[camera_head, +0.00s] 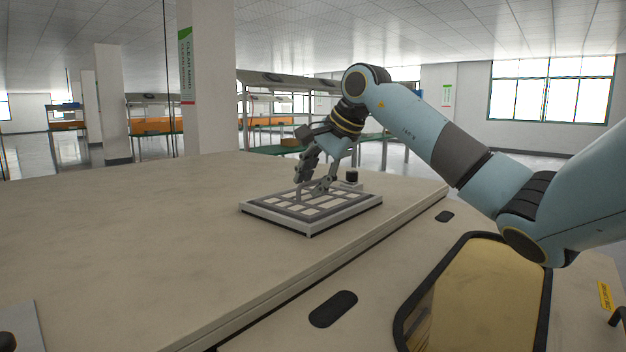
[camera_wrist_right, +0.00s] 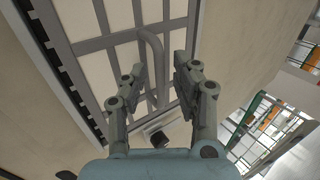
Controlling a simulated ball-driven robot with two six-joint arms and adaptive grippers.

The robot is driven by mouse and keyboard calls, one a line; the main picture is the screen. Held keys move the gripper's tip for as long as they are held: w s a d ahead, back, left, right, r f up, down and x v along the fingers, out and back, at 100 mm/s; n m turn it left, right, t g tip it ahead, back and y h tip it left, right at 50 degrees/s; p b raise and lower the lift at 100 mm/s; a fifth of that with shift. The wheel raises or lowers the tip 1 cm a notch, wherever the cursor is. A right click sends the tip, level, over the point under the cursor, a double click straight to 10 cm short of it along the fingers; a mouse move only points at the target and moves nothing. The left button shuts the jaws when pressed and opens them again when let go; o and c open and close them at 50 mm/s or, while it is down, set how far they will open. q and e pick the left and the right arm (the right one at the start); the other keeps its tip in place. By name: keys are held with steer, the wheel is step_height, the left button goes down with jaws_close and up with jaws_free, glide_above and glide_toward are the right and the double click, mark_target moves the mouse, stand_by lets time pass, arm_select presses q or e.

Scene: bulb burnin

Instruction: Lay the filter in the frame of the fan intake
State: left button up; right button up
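The filter (camera_head: 330,204) is a flat panel of pale cells and grey bars. It lies level within the raised pale rim of the intake frame (camera_head: 272,222) on the table; I cannot tell whether it is fully seated. The filter fills much of the right wrist view (camera_wrist_right: 102,68), with a curved grey handle (camera_wrist_right: 152,60) standing on it. My right gripper (camera_head: 313,187) is low over the filter, pointing down. In the right wrist view its fingers (camera_wrist_right: 161,64) are apart on either side of the handle, with gaps showing. My left gripper is not in view.
A small block with a black knob (camera_head: 352,176) stands just behind the frame. An amber panel with a dark rim (camera_head: 480,300) is at the lower right. Pillars and shelves stand in the background.

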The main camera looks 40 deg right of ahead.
steer(key=shift+r, duration=0.1)
steer(key=shift+s+d+r, duration=0.1)
steer(key=shift+r, duration=0.15)
steer(key=b+v, duration=0.2)
steer(key=v, duration=0.9)
steer(key=shift+s+r, duration=0.2)
steer(key=shift+r, duration=0.05)
